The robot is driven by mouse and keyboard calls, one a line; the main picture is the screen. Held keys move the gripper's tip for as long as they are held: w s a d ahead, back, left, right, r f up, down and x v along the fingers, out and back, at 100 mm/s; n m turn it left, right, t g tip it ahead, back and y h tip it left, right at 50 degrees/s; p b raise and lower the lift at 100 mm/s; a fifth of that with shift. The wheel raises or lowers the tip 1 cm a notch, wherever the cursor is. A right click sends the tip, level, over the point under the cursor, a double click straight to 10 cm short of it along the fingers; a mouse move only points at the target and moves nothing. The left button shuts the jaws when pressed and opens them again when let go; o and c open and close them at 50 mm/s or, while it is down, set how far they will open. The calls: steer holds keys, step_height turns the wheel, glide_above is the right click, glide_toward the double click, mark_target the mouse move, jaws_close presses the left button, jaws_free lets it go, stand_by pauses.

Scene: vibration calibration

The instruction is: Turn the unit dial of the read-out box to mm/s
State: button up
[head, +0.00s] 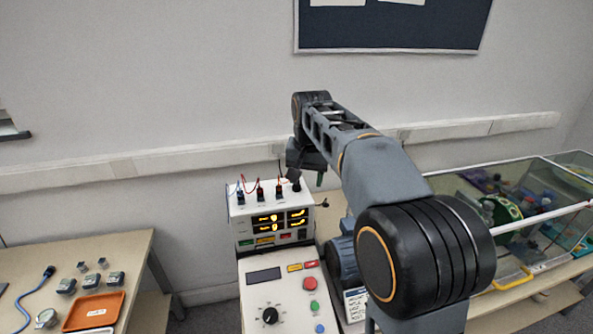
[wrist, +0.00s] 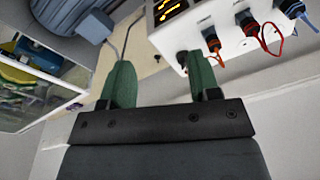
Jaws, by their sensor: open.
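A white box with lit yellow displays (head: 245,222), which looks like the read-out box, stands at centre; its edge shows upside down at the top of the wrist view (wrist: 228,28). Blue, orange and red leads plug into it. A small dark round part (wrist: 182,57) sits at its corner in the wrist view; I cannot tell if it is the unit dial. My gripper (wrist: 162,82) is open, with green fingers apart and nothing between them. In the head view my gripper (head: 319,178) is partly hidden by my arm, above the box's right side.
A console (head: 258,290) with a black pointer knob (head: 270,315) and coloured buttons stands in front of the box. An orange tray (head: 95,312) and small grey blocks lie on the left table. A glass tank (head: 520,205) stands at right.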

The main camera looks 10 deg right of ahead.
mark_target(297, 185)
steer(key=w+r+m+g+p, duration=0.2)
steer(key=w+r+m+p, duration=0.25)
steer(key=w, duration=0.65)
steer(key=shift+n, duration=0.45)
step_height(297, 185, down, 14)
steer(key=b, duration=0.3)
steer(key=shift+d+r, duration=0.1)
steer(key=shift+r, duration=0.15)
steer(key=c, duration=0.9)
